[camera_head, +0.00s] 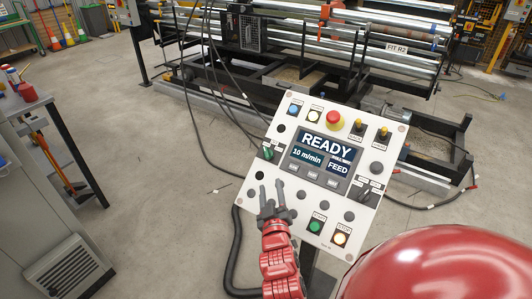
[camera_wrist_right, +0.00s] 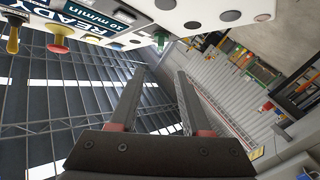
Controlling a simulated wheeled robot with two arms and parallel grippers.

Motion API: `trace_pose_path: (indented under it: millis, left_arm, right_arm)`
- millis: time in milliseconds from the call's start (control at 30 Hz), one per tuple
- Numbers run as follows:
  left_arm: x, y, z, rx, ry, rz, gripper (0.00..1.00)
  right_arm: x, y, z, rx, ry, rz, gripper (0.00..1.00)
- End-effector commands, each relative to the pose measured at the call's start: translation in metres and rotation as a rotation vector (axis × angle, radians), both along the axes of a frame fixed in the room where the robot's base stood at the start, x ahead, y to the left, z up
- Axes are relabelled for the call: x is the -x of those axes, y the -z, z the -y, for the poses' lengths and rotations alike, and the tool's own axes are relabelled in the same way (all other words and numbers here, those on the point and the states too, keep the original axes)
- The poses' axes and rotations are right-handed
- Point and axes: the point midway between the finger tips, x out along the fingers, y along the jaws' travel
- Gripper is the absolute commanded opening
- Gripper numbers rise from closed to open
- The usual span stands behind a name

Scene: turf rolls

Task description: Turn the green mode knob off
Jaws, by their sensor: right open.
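The green mode knob (camera_head: 267,153) sits at the left edge of the white control panel (camera_head: 268,215), left of the display (camera_head: 322,160) that reads READY, 10 m/min and FEED. Its pointing is too small to read. It also shows at the top of the right wrist view (camera_wrist_right: 160,38). My right gripper (camera_head: 271,188) is open and empty, in front of the panel's lower left, below the knob in the picture and apart from it. In the wrist view its two fingers (camera_wrist_right: 158,78) stand apart with nothing between them. My left gripper is not in view.
A red mushroom button (camera_head: 333,120), yellow switches and a black selector (camera_head: 364,195) share the panel. Cables hang left of the panel. A roller machine (camera_head: 290,60) stands behind.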

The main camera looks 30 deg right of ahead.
Motion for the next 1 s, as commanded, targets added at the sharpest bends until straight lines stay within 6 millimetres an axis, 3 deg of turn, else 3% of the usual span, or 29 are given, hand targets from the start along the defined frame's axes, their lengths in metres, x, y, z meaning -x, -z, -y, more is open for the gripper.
trace_pose_path:
  millis: [600, 800, 1000]
  left_arm:
    - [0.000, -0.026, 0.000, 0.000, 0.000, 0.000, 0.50]
    - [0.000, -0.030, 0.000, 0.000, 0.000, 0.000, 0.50]
    - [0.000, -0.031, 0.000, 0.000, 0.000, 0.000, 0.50]
  right_arm:
    - [-0.107, -0.004, 0.062, 0.001, 0.000, 0.003, 0.47]
    - [-0.132, -0.002, 0.077, 0.002, 0.000, 0.003, 0.47]
    - [-0.144, -0.001, 0.083, 0.000, -0.001, 0.003, 0.47]
